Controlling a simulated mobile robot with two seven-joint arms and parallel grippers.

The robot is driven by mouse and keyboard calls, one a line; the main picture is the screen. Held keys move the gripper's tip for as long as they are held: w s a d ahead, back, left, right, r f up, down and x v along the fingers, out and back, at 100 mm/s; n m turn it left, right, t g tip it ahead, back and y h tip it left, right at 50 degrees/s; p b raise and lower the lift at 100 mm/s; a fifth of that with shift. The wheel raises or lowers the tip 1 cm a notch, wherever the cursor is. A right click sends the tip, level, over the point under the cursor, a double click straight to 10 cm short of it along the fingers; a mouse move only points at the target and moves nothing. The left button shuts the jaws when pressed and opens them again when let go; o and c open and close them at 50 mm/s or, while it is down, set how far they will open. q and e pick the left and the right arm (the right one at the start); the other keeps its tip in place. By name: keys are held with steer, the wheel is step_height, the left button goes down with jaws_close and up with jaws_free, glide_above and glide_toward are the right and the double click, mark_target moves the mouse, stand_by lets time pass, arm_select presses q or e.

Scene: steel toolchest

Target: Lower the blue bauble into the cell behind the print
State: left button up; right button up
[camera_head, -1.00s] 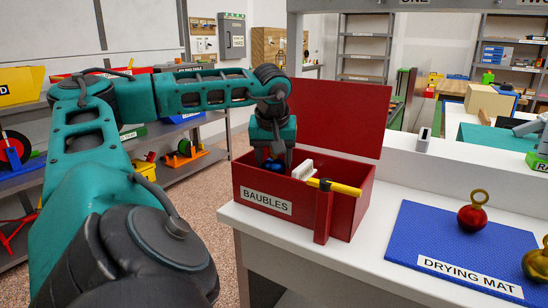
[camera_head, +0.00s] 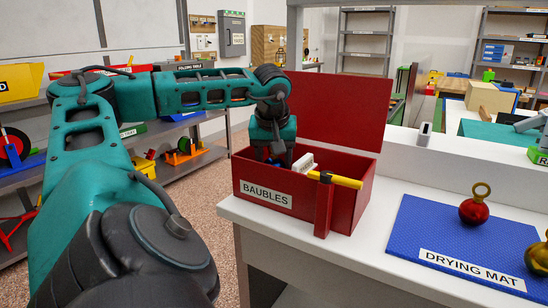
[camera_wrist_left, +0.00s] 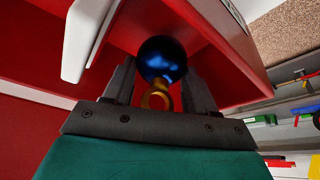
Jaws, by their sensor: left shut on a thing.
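The blue bauble (camera_wrist_left: 163,58) is a shiny dark blue ball with a gold ring. In the left wrist view my left gripper (camera_wrist_left: 158,88) is shut on it at the ring, with a finger on each side. In the head view the gripper (camera_head: 276,158) reaches down into the left end of the open red box (camera_head: 280,205). Only a little blue shows there, and the fingertips are partly hidden by the box's front wall. The box front bears the BAUBLES print (camera_head: 265,193), and the bauble is behind it. My right gripper is not in view.
A white upright piece (camera_head: 304,162) stands in the box just right of the gripper. A yellow bar (camera_head: 345,182) and a red post (camera_head: 323,205) are at the front wall. The red lid (camera_head: 345,110) stands open behind. A blue drying mat (camera_head: 425,225) holds red (camera_head: 473,211) and gold baubles (camera_head: 538,259).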

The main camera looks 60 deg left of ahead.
arm_select(q)
steer(key=shift+f+b, duration=0.75)
steer(key=shift+f, duration=0.5)
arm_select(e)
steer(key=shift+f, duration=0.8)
arm_select(q)
steer(key=o, duration=0.8)
steer(key=p+v, duration=0.4)
steer(key=v, duration=0.9)
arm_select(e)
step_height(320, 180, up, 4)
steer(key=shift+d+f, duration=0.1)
